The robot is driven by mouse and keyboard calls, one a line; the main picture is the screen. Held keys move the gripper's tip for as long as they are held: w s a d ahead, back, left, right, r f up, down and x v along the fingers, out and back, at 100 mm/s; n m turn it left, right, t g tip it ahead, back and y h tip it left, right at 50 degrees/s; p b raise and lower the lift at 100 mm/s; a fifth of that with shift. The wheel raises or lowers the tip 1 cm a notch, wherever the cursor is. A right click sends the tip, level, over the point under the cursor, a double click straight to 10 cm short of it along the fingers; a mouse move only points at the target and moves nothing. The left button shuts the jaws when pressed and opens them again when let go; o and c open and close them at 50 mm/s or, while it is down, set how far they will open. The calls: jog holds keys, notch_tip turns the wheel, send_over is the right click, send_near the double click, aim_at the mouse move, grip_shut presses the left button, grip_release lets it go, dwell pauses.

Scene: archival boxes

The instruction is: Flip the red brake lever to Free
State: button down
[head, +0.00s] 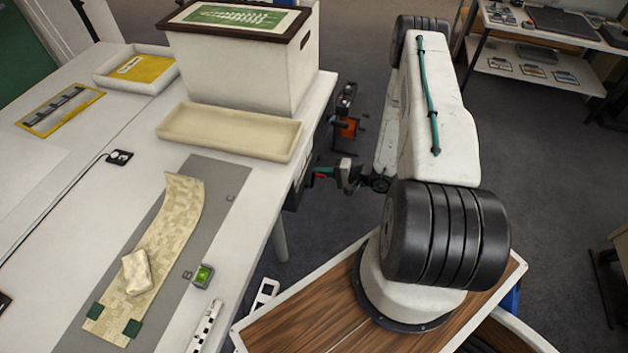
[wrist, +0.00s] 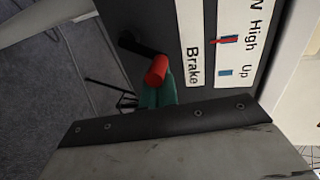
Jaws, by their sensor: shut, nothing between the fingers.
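The brake lever has a black arm and a red cylindrical grip (wrist: 156,70), on a dark panel in the wrist view. A white label (wrist: 195,65) reading "Brake" sits right of it. The word "Free" is not legible in either view. My gripper (wrist: 158,93) has teal fingertips close together, directly below the red grip in the picture. I cannot tell whether they touch it. In the head view a small red patch, likely the grip (head: 320,175), shows at the table's side, just left of my gripper (head: 333,177).
A second label strip (wrist: 225,40) with "High" and "Up" and red and blue marks lies to the right. The white table (head: 60,200) carries a large box (head: 245,70), a cream tray (head: 228,132) and a patterned strip (head: 165,240). Grey floor lies beyond my arm.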

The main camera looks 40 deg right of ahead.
jog(key=shift+s+a, duration=1.2)
jog(key=shift+a, duration=0.25)
jog(key=s+d, duration=0.4)
jog(key=d, duration=0.2)
jog(key=shift+s, duration=0.1)
